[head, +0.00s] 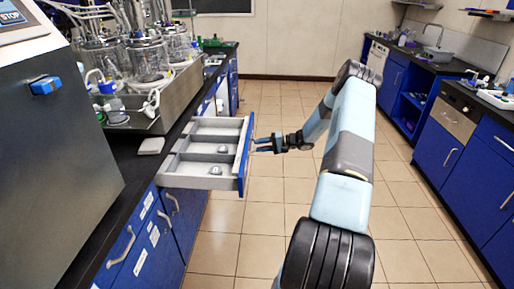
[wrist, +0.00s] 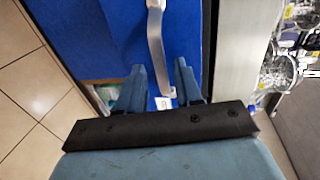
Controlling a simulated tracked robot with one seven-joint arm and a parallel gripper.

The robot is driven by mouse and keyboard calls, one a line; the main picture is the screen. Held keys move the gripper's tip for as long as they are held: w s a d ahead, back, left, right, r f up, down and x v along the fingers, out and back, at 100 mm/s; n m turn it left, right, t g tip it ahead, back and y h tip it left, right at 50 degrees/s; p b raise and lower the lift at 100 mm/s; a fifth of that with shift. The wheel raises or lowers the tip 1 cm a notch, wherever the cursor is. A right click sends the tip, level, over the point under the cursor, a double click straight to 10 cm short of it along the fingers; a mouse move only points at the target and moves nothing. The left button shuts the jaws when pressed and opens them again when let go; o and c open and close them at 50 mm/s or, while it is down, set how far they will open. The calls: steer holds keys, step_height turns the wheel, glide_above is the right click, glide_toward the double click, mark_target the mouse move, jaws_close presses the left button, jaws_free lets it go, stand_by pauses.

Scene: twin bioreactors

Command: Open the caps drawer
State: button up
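A drawer (head: 243,160) with a blue front stands pulled out from the left counter. Its grey tray has several compartments with small pale items in them, too small to identify. My gripper (head: 262,145) is just in front of the drawer front, to its right in the head view. In the wrist view the blue drawer front (wrist: 95,35) shows with its silver bar handle (wrist: 157,40). My gripper's two fingers (wrist: 159,72) are apart, with the handle lying between them in the picture; I cannot tell whether they touch it. A white label is partly visible between the fingers.
Glass bioreactor vessels (head: 147,60) stand in a metal tray on the left counter, behind the drawer. Closed blue cabinets (head: 150,245) with handles are below. The tiled floor (head: 285,100) is clear in the aisle; another counter (head: 455,110) lines the right.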

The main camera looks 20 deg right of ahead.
steer(key=v, duration=1.3)
steer(key=s+a+r+n+g+h, duration=0.2)
steer(key=s+a+r+g+h, duration=0.25)
steer(key=a+r, duration=0.85)
steer(key=s+a+r+n+g+h, duration=0.25)
steer(key=s+a+r, duration=0.35)
steer(key=a+r, duration=0.6)
steer(key=s+a+r+t+h, duration=0.1)
steer(key=s+a+r+h, duration=0.35)
steer(key=s+r, duration=0.75)
steer(key=s+a+r+t+h, duration=0.1)
steer(key=s+t, duration=0.1)
steer(key=s, duration=0.6)
steer(key=s+a+r+n+t+h, duration=0.1)
steer(key=s+t, duration=0.1)
steer(key=s, duration=0.7)
steer(key=shift+a, duration=0.3)
